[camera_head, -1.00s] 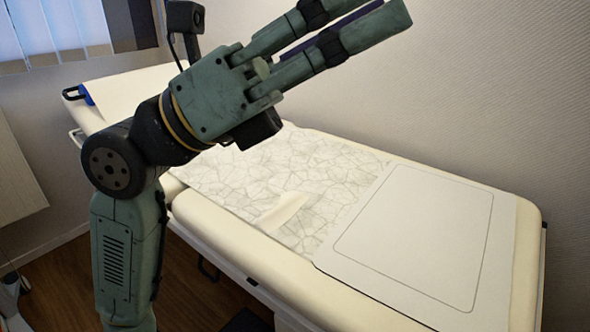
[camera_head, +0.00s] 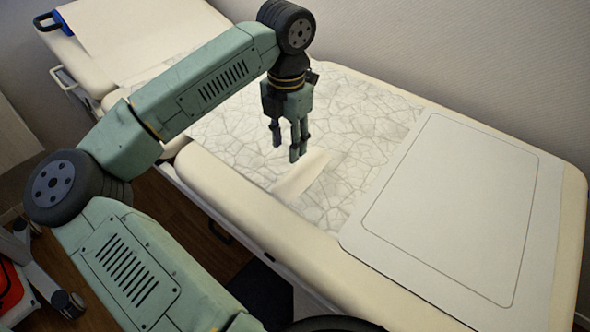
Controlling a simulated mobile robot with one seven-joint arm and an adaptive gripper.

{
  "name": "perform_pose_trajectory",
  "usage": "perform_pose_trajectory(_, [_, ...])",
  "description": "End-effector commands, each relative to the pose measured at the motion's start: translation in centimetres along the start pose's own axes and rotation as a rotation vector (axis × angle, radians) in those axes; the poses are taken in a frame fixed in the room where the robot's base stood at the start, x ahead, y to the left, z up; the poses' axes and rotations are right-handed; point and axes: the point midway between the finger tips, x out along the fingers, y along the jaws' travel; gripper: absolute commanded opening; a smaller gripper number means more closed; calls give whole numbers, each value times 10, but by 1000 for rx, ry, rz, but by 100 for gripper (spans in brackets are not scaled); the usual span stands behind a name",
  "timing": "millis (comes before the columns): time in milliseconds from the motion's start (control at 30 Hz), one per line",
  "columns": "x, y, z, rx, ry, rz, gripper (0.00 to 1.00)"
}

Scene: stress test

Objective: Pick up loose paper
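A loose pale paper piece (camera_head: 301,174) lies on the crinkled, cracked-pattern sheet (camera_head: 350,130) that covers the middle of the padded table. The paper is a narrow cream strip near the table's front edge and looks slightly raised. My gripper (camera_head: 287,150) points down just above and behind the paper's upper left end. Its fingers are apart with nothing visible between them. Whether a fingertip touches the paper cannot be told from this view.
The padded exam table (camera_head: 235,190) runs along the wall. A flat white panel (camera_head: 450,205) with a rounded outline lies on its right part. A raised headrest (camera_head: 140,40) is at the back left. Free floor shows in front. A red object (camera_head: 10,290) is at lower left.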

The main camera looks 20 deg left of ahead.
Motion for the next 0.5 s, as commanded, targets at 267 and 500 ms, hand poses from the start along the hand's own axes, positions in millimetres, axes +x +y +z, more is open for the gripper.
perform_pose_trajectory(267, [38, -2, 1, 3, -4, -6, 37])
perform_pose_trajectory(500, [60, -5, -1, 4, -4, -10, 37])
